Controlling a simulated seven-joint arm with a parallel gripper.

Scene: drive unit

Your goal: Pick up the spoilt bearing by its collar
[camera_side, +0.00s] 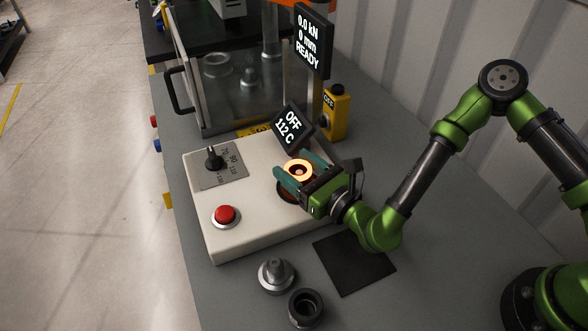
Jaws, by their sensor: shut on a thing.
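The spoilt bearing (298,170) is a small ring with a bright orange glow, over the right part of the white heater box (245,228). My gripper (301,170) reaches in from the right, its teal fingers on either side of the ring and shut on it. A dark round spot of the heater (284,193) shows just below the fingers. I cannot tell whether the ring touches it or is lifted clear. The collar cannot be made out separately from the ring at this size.
The heater display (289,126) reads OFF and 112 C. A red button (225,216) and a dial (214,160) are on the box. A black mat (353,263), a flanged metal part (276,276) and a dark hollow part (306,308) lie in front. The press (237,75) stands behind.

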